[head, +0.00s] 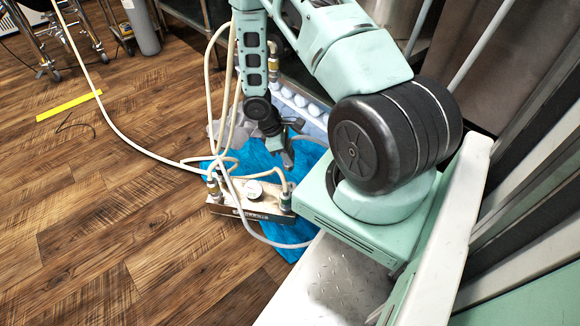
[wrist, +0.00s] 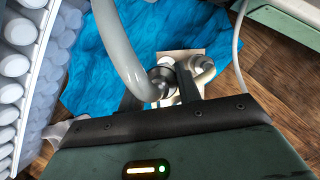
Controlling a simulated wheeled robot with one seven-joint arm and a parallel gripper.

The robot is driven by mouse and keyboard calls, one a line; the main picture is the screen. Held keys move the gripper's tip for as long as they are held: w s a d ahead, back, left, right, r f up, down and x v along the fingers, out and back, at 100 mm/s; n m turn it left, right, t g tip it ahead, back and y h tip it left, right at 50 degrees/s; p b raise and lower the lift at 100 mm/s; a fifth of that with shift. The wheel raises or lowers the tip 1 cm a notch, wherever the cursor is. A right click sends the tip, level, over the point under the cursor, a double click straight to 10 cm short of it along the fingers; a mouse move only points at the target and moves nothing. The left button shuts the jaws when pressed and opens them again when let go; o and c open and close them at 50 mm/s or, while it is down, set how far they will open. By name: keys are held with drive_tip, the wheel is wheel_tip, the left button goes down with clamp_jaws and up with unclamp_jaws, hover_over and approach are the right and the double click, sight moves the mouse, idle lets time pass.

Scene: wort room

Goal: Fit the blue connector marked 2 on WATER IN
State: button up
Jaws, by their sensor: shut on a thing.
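No blue colour or mark 2 can be made out on this fitting. A pale metal part (wrist: 202,68) sits right beside it; whether they touch is unclear. The unit (head: 235,211) has hose fittings at its left and right ends. Its front lettering is too small to read, so WATER IN cannot be picked out.
The crumpled blue sheet (head: 274,236) lies under and around the unit. A crate of white bottles (wrist: 62,45) stands close by at the left in the wrist view. A pale hose (head: 117,124) trails across the wood floor. The floor at left is mostly open.

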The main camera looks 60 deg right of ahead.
drive_tip(key=shift+s+d+f, duration=0.1)
drive_tip(key=shift+s+f, duration=0.2)
drive_tip(key=shift+f, duration=0.35)
wheel_tip(320, 180, down, 5)
drive_tip(key=b, duration=0.5)
drive_tip(key=shift+f, duration=0.2)
drive_tip(key=shift+f+b, duration=0.55)
drive_tip(key=shift+f, duration=0.2)
drive_tip(key=shift+f+b, duration=0.8)
drive_tip(key=shift+f, duration=0.45)
drive_tip(key=o, duration=1.1)
drive_tip(key=shift+o, duration=0.2)
drive_tip(key=p+v, duration=0.9)
drive_tip(key=v, duration=0.8)
drive_tip(key=shift+r, duration=0.2)
drive_tip(key=shift+s, duration=0.1)
